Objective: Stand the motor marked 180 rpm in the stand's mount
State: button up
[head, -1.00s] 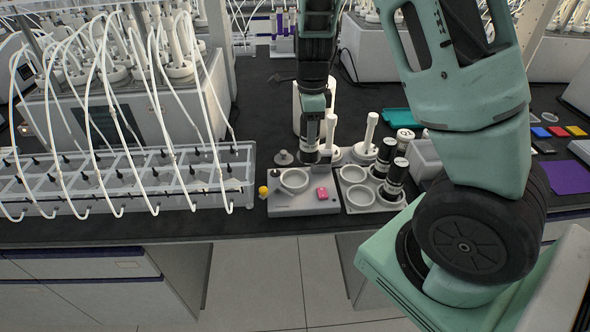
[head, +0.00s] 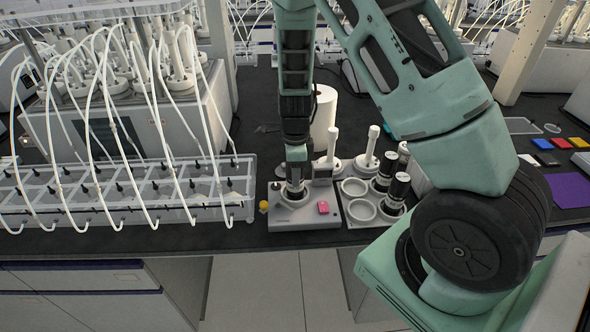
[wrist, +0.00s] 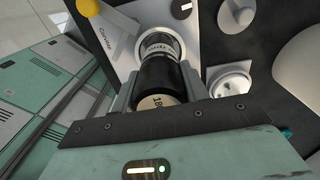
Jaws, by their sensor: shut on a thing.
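My gripper (head: 295,183) is shut on a black motor (wrist: 160,75). Its end label (wrist: 157,102) faces the wrist camera and reads "18" before the jaw edge cuts it off. The stand (head: 300,218) is a grey plate at the front of the bench, with a pale round mount (head: 293,199) on it. The motor points down at the mount, and in the wrist view its far end lies within the mount's ring (wrist: 172,40). I cannot tell how deep it sits.
A pink block (head: 323,207) and a yellow knob (head: 263,207) are at the stand. Right of it, a tray (head: 366,224) with round holders carries other black motors (head: 398,190). White stirrer-like parts (head: 367,148) stand behind. A tubed clear rack (head: 130,200) is close on the left.

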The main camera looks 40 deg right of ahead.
jog(key=shift+f, duration=0.15)
jog(key=o, duration=1.4)
